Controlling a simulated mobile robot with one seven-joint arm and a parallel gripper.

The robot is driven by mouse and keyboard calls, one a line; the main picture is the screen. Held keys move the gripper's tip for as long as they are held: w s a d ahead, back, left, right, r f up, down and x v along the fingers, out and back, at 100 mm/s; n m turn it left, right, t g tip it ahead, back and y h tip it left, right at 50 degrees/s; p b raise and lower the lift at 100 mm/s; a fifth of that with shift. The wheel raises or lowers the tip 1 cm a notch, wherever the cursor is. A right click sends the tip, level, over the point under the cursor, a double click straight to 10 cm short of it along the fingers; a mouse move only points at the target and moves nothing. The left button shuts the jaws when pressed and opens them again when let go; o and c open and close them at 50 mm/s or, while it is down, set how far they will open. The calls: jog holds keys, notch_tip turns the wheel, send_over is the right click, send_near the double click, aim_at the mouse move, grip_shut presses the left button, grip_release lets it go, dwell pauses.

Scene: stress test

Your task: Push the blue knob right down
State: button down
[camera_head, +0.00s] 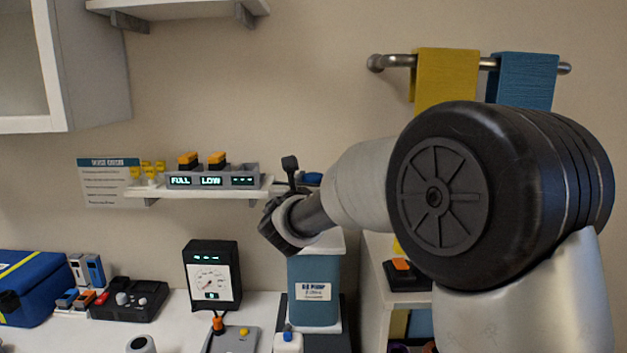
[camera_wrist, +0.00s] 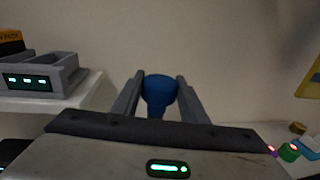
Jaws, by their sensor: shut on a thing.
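In the wrist view a round blue knob (camera_wrist: 160,90) on a blue stem sits between the two fingers of my gripper (camera_wrist: 160,77), which is shut on it. In the head view a blue knob (camera_head: 312,179) shows just above my wrist, over the blue pump body (camera_head: 316,281) with a white label and pale top. My wrist hides the stem and the fingers there. The knob stands well above the pump top.
A wall shelf (camera_head: 148,194) with a charging dock (camera_head: 240,176) lies close left of my gripper; the dock also shows in the wrist view (camera_wrist: 40,78). A gauge box (camera_head: 212,274) stands left of the pump. Towels hang on a rail (camera_head: 397,62) above my arm.

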notch_tip(320, 180, down, 10)
jog(key=b, duration=0.7)
jog(key=shift+r, duration=0.2)
jog(key=shift+f, duration=0.15)
jog(key=c, duration=1.1)
grip_release()
jog(key=shift+s+r, duration=0.15)
jog(key=shift+r, duration=0.1)
jog(key=s+a, duration=0.1)
jog(key=s, duration=1)
jog(key=s+a+p, duration=0.1)
jog(key=s, duration=0.5)
jog(key=shift+a, duration=0.35)
jog(key=shift+d, duration=0.1)
